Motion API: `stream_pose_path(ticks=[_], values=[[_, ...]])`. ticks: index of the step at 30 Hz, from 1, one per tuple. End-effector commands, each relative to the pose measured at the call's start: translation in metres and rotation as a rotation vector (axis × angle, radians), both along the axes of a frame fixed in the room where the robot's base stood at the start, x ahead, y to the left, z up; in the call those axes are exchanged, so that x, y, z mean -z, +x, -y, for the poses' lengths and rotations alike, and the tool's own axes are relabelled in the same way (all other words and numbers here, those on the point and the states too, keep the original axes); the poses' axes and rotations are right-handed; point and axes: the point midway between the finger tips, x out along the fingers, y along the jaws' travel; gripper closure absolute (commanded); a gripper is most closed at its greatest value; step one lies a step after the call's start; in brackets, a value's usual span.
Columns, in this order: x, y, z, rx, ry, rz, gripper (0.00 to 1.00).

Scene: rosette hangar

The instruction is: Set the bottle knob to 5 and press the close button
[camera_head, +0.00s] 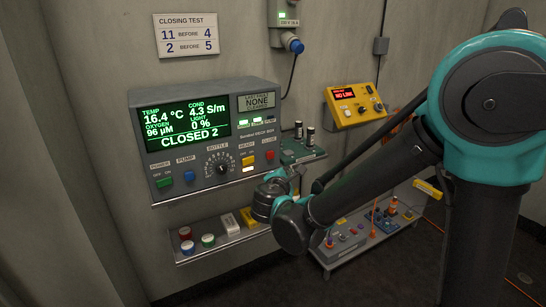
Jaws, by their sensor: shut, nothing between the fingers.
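The grey deck unit (160,190) hangs on the wall, its green screen (181,124) ending in "CLOSED 2". The bottle knob (219,170) is a black dial with a numbered ring on the unit's lower front; its setting is too small to read. To its right is the ready block (248,160), yellow above a lit white part. The red close button (270,155) is at the front's right end. My gripper (273,178) is just below the close button, by the unit's lower right corner. It looks shut and empty; my wrist partly hides it, and contact cannot be told.
A wall sign (187,35) reads "11 before 4, 2 before 5". A green power switch (164,182) and blue pump button (189,177) sit left of the knob. A shelf (205,252) below holds capped jars. A yellow box (353,105) reads "NO LINK".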

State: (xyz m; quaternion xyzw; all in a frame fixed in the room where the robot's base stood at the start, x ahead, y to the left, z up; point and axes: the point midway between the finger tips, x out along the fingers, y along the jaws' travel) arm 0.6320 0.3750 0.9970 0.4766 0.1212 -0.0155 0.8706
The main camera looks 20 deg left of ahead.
Motion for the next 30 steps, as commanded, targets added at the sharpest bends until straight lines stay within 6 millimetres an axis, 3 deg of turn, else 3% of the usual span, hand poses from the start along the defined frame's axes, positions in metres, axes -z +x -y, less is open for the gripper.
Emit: stream_pose_path(ticks=[8,21,30], values=[[0.0,0.011,-0.013,0.002,0.0,-0.001,1.0],[0.0,0.048,-0.055,0.002,0.0,-0.001,1.0],[0.0,0.057,-0.066,0.001,0.001,-0.001,1.0]])
